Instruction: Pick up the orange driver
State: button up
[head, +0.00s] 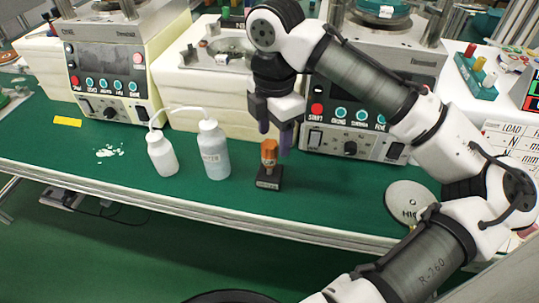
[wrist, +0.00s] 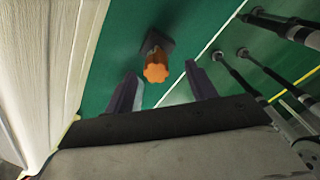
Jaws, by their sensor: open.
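The orange driver (head: 269,152) stands upright in a small dark block (head: 269,178) on the green bench top, with its orange handle uppermost. In the wrist view the fluted end of the orange driver (wrist: 156,69) shows ahead of my gripper, over the dark block (wrist: 158,42). My gripper (head: 274,142) hangs pointing down at the handle, its purple-grey fingers open. In the wrist view my gripper's two fingertips (wrist: 162,80) are apart, with the handle appearing between them and nothing held. The driver's shaft is hidden in the block.
Two white squeeze bottles, one smaller (head: 162,155) and one larger (head: 213,153), stand left of the block. Lapping machines (head: 112,75) line the back, close behind my gripper. A round disc (head: 410,200) lies at right. Bench top in front of the block is clear.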

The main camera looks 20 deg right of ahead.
aim_at(270, 156)
jog(key=shift+w+a+f, duration=0.15)
jog(key=shift+f, duration=1.65)
jog(key=shift+w+a+f, duration=0.1)
jog(key=shift+a+f, duration=0.05)
jog(key=shift+f, duration=1.6)
jog(key=c, duration=1.1)
